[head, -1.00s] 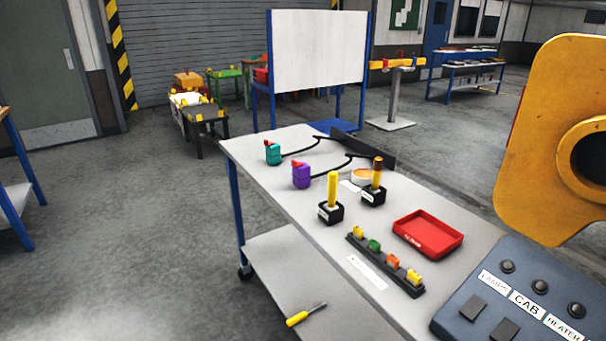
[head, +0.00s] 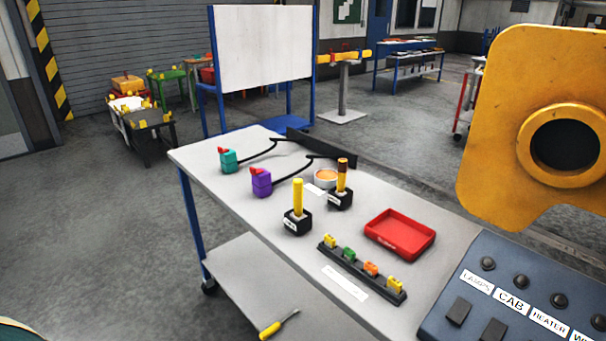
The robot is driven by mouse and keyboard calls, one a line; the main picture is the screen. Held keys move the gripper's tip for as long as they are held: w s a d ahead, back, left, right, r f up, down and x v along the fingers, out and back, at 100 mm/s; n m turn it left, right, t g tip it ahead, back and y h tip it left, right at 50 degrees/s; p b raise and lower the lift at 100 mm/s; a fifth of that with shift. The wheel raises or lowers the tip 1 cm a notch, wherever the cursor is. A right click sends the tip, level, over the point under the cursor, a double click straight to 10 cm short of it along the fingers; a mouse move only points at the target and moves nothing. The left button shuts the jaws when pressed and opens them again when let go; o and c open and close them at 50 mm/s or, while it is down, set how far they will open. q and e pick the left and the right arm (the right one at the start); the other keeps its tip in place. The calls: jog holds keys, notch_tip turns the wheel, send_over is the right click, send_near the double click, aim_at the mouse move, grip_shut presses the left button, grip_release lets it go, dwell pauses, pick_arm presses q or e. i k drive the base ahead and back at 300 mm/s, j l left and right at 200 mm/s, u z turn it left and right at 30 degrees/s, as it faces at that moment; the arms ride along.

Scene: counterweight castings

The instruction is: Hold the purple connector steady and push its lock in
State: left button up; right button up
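The purple connector (head: 261,184) stands on the grey table (head: 215,190) near its far left part. Its red lock (head: 256,171) sits on top and looks raised at a tilt. A black cable runs from the connector back to a dark upright strip. A teal connector (head: 228,162) with a similar red lock (head: 223,150) stands behind and to the left of it, also on a cable. Neither of my grippers is in view.
On the table are two black blocks with upright posts (head: 298,198) (head: 342,178), a red tray (head: 399,234), a rack of coloured pieces (head: 360,272) and an orange-topped tub (head: 325,179). A control panel (head: 515,300) and large yellow part (head: 540,110) fill the right.

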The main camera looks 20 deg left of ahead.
aim_at(252, 172)
jog(key=i+j+z, duration=0.1)
jog(key=j+z, duration=0.2)
jog(key=j, duration=0.2)
jog(key=j+z, duration=0.3)
jog(key=j, duration=0.2)
jog(key=j+z, duration=0.25)
jog(key=j, duration=2.6)
jog(key=k+l, duration=0.1)
jog(key=k, duration=0.3)
